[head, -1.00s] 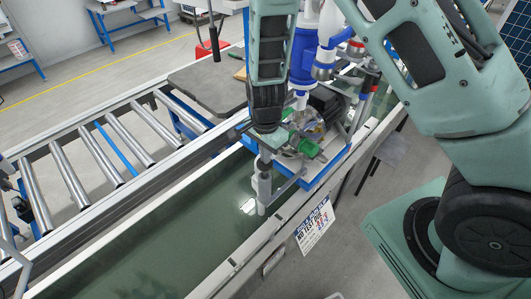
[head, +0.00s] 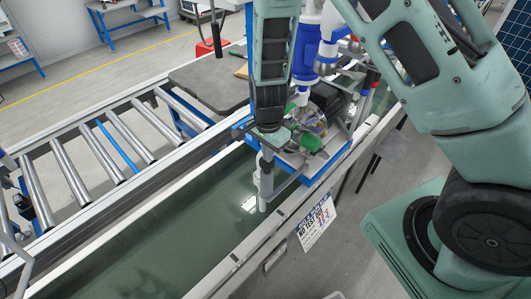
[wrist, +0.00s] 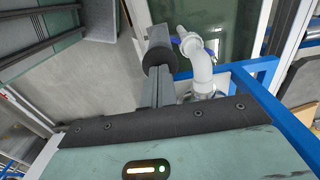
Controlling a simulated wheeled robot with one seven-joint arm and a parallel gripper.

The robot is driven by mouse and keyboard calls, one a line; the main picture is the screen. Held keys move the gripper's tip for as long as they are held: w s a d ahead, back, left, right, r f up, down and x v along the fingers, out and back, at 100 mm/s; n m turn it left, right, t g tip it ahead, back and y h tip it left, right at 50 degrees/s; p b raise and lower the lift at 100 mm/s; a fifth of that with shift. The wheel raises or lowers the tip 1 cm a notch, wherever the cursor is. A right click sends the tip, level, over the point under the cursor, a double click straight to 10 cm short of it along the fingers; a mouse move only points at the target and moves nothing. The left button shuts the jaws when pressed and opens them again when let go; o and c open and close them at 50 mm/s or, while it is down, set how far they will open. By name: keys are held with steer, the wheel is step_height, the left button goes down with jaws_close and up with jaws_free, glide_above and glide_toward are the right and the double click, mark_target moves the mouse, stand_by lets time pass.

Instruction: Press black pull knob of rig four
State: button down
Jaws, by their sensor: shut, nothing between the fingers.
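My gripper (head: 268,138) points down over the pump rig (head: 325,165), a blue-framed unit at the edge of the green-floored trough. The wrist view shows its narrow grey fingers (wrist: 158,88) closed together and empty. A black cylinder (wrist: 158,48), which looks like the black pull knob, lies straight beyond the fingertips. Whether they touch cannot be told. A white pipe elbow (wrist: 201,72) is just right of it. In the head view my arm and gripper hide the knob. The rig's number cannot be read.
A green handle (head: 310,141) and a blue-and-white vertical unit (head: 308,45) stand close to the right of my gripper. A white sign (head: 315,224) hangs on the trough's near side. A roller conveyor (head: 95,160) runs at left. The trough's lower-left part is clear.

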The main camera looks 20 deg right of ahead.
step_height(320, 180, up, 12)
steer(key=b, duration=0.1)
steer(key=shift+b, duration=0.35)
steer(key=shift+f, duration=0.1)
stand_by(0.8)
steer(key=shift+a+r+b, duration=0.15)
steer(key=shift+r+b, duration=1.8)
steer(key=shift+b, duration=1)
step_height(320, 180, down, 14)
steer(key=p, duration=0.2)
steer(key=shift+p, duration=0.3)
